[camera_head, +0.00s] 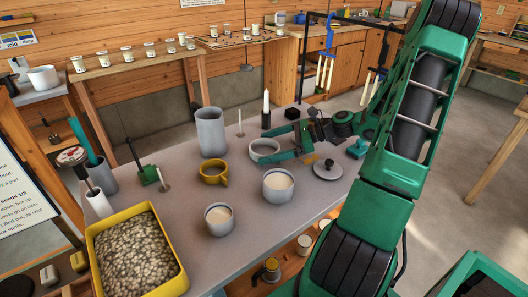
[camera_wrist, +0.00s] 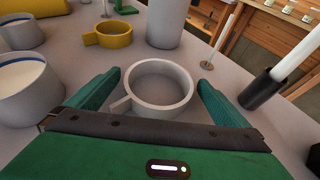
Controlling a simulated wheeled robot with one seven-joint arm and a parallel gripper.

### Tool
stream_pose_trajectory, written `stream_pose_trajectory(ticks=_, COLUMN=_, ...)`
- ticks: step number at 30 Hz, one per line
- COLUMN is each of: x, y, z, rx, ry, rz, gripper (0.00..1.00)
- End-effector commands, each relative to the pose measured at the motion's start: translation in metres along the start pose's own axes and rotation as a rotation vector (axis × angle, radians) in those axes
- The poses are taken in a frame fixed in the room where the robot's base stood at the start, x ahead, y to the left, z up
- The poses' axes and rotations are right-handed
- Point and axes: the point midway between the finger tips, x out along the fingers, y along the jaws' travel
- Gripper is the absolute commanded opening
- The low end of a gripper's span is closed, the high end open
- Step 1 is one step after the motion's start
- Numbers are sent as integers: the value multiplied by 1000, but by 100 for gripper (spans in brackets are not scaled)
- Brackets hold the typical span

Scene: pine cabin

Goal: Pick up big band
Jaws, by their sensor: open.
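The large pale grey ring, which looks like the big band (camera_head: 264,156), lies flat on the grey table with a small tab at its side. It shows whole in the wrist view (camera_wrist: 160,105), with bare table visible through its middle. My gripper (camera_head: 270,145) is open, with one green finger on each side of the ring. In the wrist view a narrow strip of table shows between the ring and the right finger; whether the left finger touches the tab is unclear. A smaller yellow band (camera_head: 213,174) with a tab lies left of it, also in the wrist view (camera_wrist: 108,35).
A tall grey cylinder (camera_head: 210,132) stands behind the bands. A black holder with a white candle (camera_head: 266,110) and a thin peg (camera_head: 240,122) are close by. Two cream-filled cups (camera_head: 278,186) (camera_head: 219,219) stand in front. A lidlike disc (camera_head: 327,170) lies right; a yellow pebble tray (camera_head: 138,255) stands left.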

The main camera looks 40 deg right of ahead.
Motion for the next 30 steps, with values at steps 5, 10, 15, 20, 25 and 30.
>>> stream_pose_trajectory(ticks=5, x=7, y=0, z=0, rx=-1, ry=0, rz=0, gripper=100)
stream_pose_trajectory(ticks=10, x=6, y=0, z=0, rx=0, ry=0, rz=0, gripper=95)
stream_pose_trajectory(ticks=15, x=6, y=0, z=0, rx=0, ry=0, rz=0, gripper=60)
stream_pose_trajectory(ticks=20, x=6, y=0, z=0, rx=0, ry=0, rz=0, gripper=60)
stream_pose_trajectory(ticks=25, x=6, y=0, z=1, rx=-1, ry=0, rz=0, gripper=60)
stream_pose_trajectory(ticks=30, x=0, y=0, z=14, rx=-4, ry=1, rz=-2, gripper=60)
